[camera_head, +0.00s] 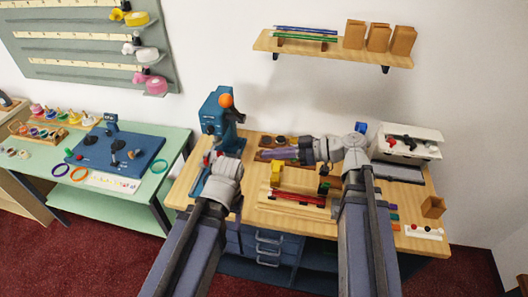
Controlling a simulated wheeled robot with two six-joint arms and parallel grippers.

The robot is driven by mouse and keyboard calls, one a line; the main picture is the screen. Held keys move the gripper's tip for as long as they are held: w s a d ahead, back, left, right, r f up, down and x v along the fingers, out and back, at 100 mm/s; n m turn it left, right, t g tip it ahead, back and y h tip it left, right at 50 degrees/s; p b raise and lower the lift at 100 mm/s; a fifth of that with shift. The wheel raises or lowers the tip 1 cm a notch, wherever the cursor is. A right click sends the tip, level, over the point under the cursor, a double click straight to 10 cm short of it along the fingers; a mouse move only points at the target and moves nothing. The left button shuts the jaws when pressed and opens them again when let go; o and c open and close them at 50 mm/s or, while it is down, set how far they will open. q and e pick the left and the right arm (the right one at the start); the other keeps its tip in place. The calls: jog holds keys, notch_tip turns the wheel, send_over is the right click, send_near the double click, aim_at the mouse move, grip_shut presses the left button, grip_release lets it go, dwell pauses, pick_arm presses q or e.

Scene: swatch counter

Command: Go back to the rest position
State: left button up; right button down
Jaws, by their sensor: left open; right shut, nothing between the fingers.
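My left gripper (207,163) is over the left end of the wooden counter (255,212), in front of the blue press (214,112). It is open and its fingers are small and partly hidden by its own wrist; whether it touches the press cannot be told. My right gripper (268,155) points left across the back of the counter, shut and empty. It is above or beside some dark flat pieces there; the exact gap is unclear.
Yellow blocks (275,174) and a red rod (300,197) on a wooden rack lie between my arms. A white machine (405,145) stands at the back right, with a wooden box (433,207) in front. A shelf (335,48) hangs above. A green table (120,205) stands left.

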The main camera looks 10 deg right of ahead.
jog(key=shift+d, duration=0.15)
dwell(0.3)
jog(key=s+a+f+m+g+h+b, duration=0.1)
jog(key=s+a+f+m+g+h, duration=0.2)
jog(key=f, duration=0.4)
jog(key=s+a+f+m+g+h+b, duration=0.1)
jog(key=s+a+f+g+h+b, duration=0.2)
jog(key=f, duration=0.4)
jog(key=s+d+f+m+t+h+b, duration=0.1)
jog(key=s+d+f+m+h, duration=0.2)
jog(key=h, duration=0.6)
notch_tip(320, 180, down, 4)
jog(key=shift+s+d+r+m+t, duration=0.25)
jog(key=shift+s+d+m+t, duration=0.15)
jog(key=shift+s+m, duration=0.7)
